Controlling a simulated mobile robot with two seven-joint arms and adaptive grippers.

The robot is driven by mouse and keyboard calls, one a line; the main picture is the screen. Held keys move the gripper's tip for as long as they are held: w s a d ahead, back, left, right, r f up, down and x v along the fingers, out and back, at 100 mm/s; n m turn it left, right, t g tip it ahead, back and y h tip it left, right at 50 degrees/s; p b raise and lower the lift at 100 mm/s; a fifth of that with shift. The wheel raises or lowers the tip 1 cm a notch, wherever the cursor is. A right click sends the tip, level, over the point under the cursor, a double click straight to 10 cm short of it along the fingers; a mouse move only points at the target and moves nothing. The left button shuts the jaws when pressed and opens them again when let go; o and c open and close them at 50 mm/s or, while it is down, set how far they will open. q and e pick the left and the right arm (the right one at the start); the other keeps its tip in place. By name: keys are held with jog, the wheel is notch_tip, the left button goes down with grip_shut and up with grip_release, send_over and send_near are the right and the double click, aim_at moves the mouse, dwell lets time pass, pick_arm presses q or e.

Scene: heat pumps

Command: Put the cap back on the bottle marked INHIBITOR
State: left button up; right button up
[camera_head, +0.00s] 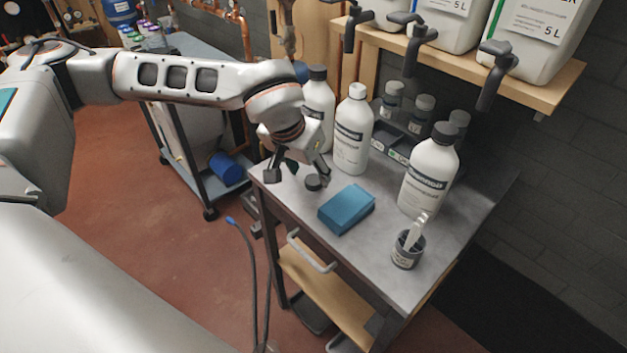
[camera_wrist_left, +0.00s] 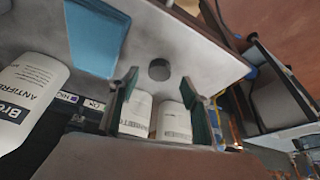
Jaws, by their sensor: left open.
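A dark round cap (camera_head: 313,183) lies on the grey worktop, just below my left gripper (camera_head: 298,176). The gripper is open and empty, its fingers apart above the cap. In the left wrist view the cap (camera_wrist_left: 159,69) shows just beyond the open fingers (camera_wrist_left: 159,82). The middle white bottle (camera_head: 352,132) has a bare pale neck without a dark cap. The white bottle behind my gripper (camera_head: 319,100) and the right white bottle (camera_head: 425,178) have dark caps. The right one reads ANTIFREEZE in the left wrist view (camera_wrist_left: 28,98).
A blue block (camera_head: 346,209) lies right of the cap. A grey pot (camera_head: 407,250) with a brush stands near the right edge. Small dark-capped jars (camera_head: 419,112) stand in a rack behind. A wooden shelf (camera_head: 470,68) with large canisters overhangs the back.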

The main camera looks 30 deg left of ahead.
aim_at(313, 180)
pick_arm(q)
jog(key=x, duration=0.3)
jog(key=c, duration=0.8)
jog(key=shift+o, duration=0.2)
jog(key=shift+r, duration=0.15)
